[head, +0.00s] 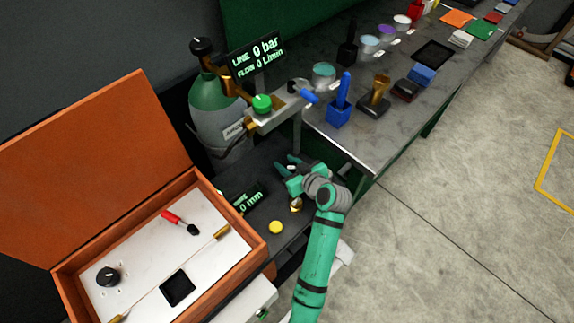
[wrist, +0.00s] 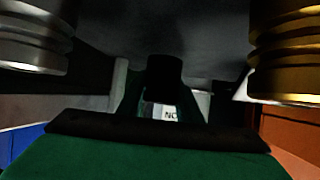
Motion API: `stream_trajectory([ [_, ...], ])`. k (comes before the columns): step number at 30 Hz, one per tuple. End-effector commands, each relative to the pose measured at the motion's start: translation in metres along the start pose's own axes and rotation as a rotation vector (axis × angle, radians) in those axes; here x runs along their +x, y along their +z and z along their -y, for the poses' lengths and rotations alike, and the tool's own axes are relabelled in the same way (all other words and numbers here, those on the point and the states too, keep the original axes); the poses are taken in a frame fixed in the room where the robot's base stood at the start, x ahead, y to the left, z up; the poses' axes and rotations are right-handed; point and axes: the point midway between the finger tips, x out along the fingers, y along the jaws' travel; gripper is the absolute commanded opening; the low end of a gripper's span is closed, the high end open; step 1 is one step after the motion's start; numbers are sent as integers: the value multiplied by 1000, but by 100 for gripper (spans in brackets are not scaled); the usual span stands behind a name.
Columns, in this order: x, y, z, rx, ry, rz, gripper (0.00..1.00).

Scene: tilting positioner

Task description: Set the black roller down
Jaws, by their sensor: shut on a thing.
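My gripper (head: 284,166) is over the dark lower bench, left of the long worktable's near corner. In the wrist view, its two green fingers (wrist: 163,95) are shut on a black cylinder, which I take to be the black roller (wrist: 163,78). The roller sits between the fingertips against a dark background. I cannot tell whether its far end touches anything. In the head view the roller cannot be made out apart from the dark fingers and bench.
An open orange wooden case (head: 120,235) stands at left. A black "0 mm" display (head: 245,201), a brass piece (head: 296,205) and a yellow disc (head: 276,227) are near my gripper. A green gas cylinder (head: 215,100) and valve stand behind. The worktable (head: 370,140) holds several small items.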

Motion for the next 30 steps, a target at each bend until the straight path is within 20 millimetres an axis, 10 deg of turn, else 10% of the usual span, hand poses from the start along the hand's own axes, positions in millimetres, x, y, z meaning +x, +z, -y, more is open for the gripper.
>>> stream_trajectory([
  [14,6,11,-1,-1,2,-3,0],
  [15,6,12,-1,0,2,-2,39],
  [17,6,12,-1,0,2,-2,51],
  [30,-3,10,-2,0,4,-3,51],
])
